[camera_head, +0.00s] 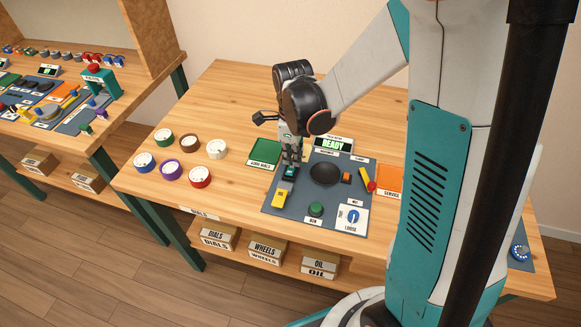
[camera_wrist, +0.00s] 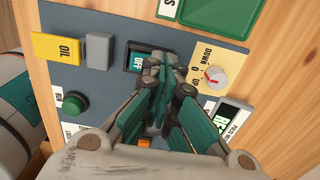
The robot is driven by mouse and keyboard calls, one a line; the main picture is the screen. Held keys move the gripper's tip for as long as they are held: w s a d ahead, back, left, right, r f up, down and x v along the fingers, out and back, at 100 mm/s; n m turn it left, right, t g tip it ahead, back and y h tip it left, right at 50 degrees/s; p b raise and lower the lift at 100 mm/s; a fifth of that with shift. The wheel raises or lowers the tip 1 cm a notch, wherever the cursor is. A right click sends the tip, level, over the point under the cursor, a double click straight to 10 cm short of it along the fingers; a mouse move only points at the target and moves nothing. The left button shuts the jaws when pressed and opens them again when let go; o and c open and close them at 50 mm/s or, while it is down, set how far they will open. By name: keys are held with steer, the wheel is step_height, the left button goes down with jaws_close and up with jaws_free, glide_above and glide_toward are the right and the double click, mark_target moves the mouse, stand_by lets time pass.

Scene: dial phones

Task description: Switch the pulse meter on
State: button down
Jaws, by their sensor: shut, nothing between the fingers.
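My gripper (camera_head: 290,160) is shut and empty, pointing down over the back left of the blue-grey panel (camera_head: 276,208). In the wrist view its fingertips (camera_wrist: 170,66) are together just beside a teal rocker switch (camera_wrist: 137,60) in a dark frame. The switch shows the word OFF, and the fingers cover part of it. Whether they touch it I cannot tell. In the head view a bit of the teal switch (camera_head: 290,172) shows below the fingertips. A display (camera_head: 333,145) at the panel's back reads READY in green; its small caption is not clearly legible. It is partly hidden in the wrist view (camera_wrist: 230,117).
A cream DOWN/UP knob (camera_wrist: 214,76) is right of the fingers. Several coloured dials (camera_head: 171,170) lie left.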

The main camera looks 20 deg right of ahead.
steer(key=shift+r+p, duration=1.9)
steer(key=shift+r, duration=1)
step_height(320, 180, up, 10)
steer(key=n+t, duration=0.3)
steer(key=n, duration=0.7)
glide_above(292, 166)
steer(key=s, duration=0.5)
steer(key=s+r+n+t, duration=0.4)
steer(key=s+n, duration=0.6)
steer(key=n, duration=0.5)
step_height(292, 166, up, 2)
steer(key=shift+r, duration=0.1)
